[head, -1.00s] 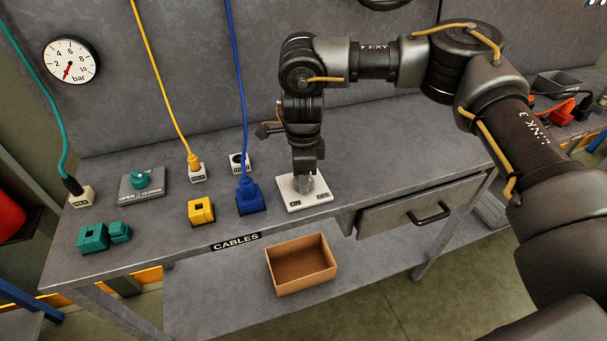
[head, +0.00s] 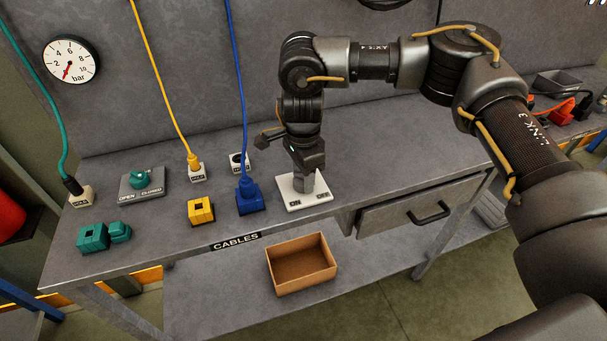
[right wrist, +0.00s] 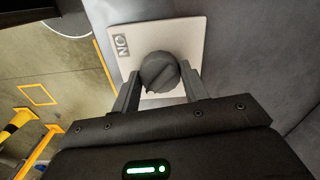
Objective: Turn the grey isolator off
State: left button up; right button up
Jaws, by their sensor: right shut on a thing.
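The grey isolator is a round grey knob (right wrist: 160,74) on a white square plate (head: 291,187) lying on the bench top. The plate carries two small labels along its front edge; in the right wrist view the ON label (right wrist: 122,42) is readable and the other is hidden. My right gripper (head: 304,182) points down at the plate and is shut on the knob, with one finger on each side in the right wrist view (right wrist: 161,80). Which label the knob points to I cannot tell. My left gripper is not in view.
A blue plug (head: 249,197) with its cable stands just left of the plate. Further left are a yellow block (head: 201,211), a green valve knob (head: 143,178) and green blocks (head: 93,238). An open cardboard box (head: 300,279) sits below. Bench right of the plate is clear.

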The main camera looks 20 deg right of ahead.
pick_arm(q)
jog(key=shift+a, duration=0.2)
pick_arm(e)
jog(key=o, duration=0.7)
jog(key=shift+c, duration=0.2)
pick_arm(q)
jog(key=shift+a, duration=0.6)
pick_arm(e)
jog(key=o, duration=0.3)
jog(key=shift+o, duration=0.2)
jog(key=shift+r, duration=0.1)
